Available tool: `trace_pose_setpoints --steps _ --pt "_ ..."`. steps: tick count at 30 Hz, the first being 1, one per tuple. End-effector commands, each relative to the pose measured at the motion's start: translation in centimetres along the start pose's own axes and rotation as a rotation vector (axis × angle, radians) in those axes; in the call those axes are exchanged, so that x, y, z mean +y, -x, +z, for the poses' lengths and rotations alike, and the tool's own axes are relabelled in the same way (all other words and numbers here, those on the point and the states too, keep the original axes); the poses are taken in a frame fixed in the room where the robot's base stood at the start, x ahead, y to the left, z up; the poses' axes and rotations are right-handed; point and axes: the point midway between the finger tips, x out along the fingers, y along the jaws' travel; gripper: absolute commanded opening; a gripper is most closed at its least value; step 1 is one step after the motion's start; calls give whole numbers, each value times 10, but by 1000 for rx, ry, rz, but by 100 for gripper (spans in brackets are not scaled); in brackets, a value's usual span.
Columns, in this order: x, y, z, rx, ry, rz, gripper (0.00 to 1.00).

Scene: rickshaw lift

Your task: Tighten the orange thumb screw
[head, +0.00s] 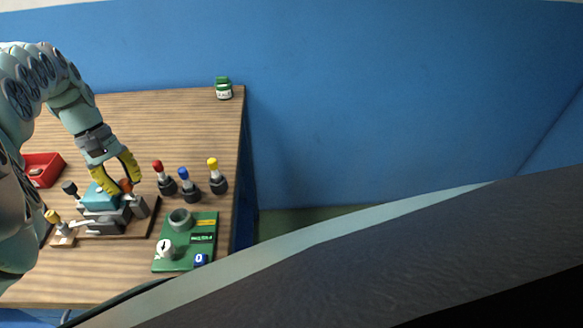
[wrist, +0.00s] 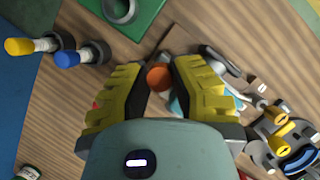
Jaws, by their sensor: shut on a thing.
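The orange thumb screw (head: 126,186) shows as a small knob on the right side of a grey and teal fixture (head: 104,197) on a brown base board. In the wrist view its round orange top (wrist: 159,77) lies between the two yellow fingers. My gripper (head: 127,176) points down at the fixture, and it also shows in the wrist view (wrist: 156,70). It is shut on the orange thumb screw. The fingers hide part of the screw's sides, and its shaft is not clearly visible.
Red, blue (head: 187,185) and yellow (head: 216,177) capped tools stand right of the fixture. A green board (head: 205,225) with a grey ring lies in front of them. A red bin (head: 42,168) is at the left, a green jar (head: 223,89) at the back. The table's back middle is clear.

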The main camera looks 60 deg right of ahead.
Motion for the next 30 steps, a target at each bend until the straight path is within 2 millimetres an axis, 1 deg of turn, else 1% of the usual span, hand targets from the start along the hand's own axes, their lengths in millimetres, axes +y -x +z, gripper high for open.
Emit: trace_pose_setpoints --steps 9,10,18,19,26,30 --pt "0 -1 3 -11 -2 -2 0" --pt "0 -1 3 -11 -2 -2 27" --pt "0 0 2 -7 -1 -1 55" --pt "0 0 2 -6 -1 -1 56" --pt "0 0 1 -5 -1 -1 56" --pt "0 4 2 -4 -1 0 56"
